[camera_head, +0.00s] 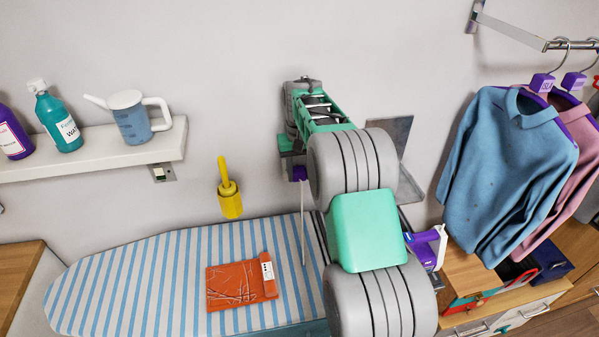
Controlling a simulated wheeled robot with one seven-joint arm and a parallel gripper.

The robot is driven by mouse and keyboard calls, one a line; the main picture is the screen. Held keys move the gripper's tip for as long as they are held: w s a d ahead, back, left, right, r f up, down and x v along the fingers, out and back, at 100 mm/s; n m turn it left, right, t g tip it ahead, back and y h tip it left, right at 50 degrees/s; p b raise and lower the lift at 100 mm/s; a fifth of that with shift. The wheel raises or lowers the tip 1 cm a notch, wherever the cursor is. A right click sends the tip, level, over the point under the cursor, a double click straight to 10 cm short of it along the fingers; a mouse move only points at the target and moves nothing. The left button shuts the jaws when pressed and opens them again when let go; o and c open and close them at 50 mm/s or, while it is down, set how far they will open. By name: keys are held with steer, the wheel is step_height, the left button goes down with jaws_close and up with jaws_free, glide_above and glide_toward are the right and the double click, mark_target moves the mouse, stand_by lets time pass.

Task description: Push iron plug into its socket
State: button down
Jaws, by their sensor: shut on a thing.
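A purple plug (299,173) with a pale cord (303,225) hanging from it is at the end of my arm, near the back wall. My gripper (294,162) is shut on the plug; my arm hides most of the jaws. I cannot tell whether the plug touches the wall. No socket is clearly seen behind it. A small metal wall plate with a white part (162,173) sits under the shelf to the left; I cannot tell what it is. A purple and white object (428,247), perhaps the iron, is partly hidden right of my arm.
A striped ironing board (130,290) lies below, with an orange packet (240,284) on it. A shelf (100,152) holds bottles and a jug (131,118). Shirts (505,165) hang right, beside a grey panel (395,135).

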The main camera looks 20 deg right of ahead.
steer(key=shift+w, duration=0.3)
steer(key=c, duration=0.8)
jaws_free()
steer(key=shift+d, duration=0.1)
steer(key=shift+r, duration=0.1)
